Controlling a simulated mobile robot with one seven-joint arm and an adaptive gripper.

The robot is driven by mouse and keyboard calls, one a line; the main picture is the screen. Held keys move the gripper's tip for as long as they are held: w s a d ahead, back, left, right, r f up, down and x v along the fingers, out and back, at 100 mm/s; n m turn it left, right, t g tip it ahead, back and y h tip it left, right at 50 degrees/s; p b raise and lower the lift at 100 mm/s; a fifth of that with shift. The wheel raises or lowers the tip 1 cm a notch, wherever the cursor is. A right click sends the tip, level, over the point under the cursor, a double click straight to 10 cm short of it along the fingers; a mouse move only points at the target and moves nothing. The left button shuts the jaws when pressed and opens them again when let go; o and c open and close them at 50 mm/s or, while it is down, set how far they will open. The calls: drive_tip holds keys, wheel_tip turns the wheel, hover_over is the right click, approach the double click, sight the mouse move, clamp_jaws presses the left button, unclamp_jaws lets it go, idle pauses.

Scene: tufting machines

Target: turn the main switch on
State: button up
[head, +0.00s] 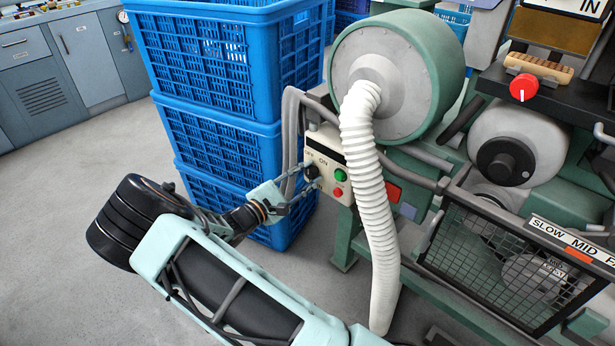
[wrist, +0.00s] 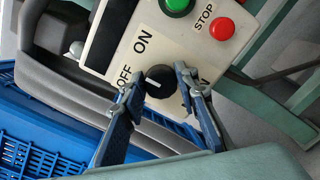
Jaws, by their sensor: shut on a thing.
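The main switch is a round black knob (wrist: 158,82) with a white pointer line, on a cream control box (head: 328,160). In the wrist view the pointer faces left, towards the OFF label (wrist: 124,77); the ON label (wrist: 142,41) is above it. My gripper (wrist: 157,80) has one finger on each side of the knob and is shut on it. In the head view the knob (head: 311,171) is small, with my gripper's fingertips (head: 312,184) at it. Part of a label behind the right finger is hidden.
A green button (head: 340,175) and a red button (head: 338,192) sit on the same box. Stacked blue crates (head: 215,95) stand close to its left. A white ribbed hose (head: 365,170) hangs just right. Grey cables (head: 290,125) run along the box's left side.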

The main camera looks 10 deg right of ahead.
drive_tip(key=m, duration=0.2)
drive_tip(key=m+b, duration=0.1)
drive_tip(key=m, duration=0.1)
drive_tip(key=shift+f+m, duration=0.2)
drive_tip(key=shift+m, duration=0.1)
drive_tip(key=m+b, duration=0.2)
drive_tip(key=m, duration=0.2)
drive_tip(key=shift+s, duration=0.1)
drive_tip(key=shift+m, duration=0.3)
drive_tip(key=o, duration=1.1)
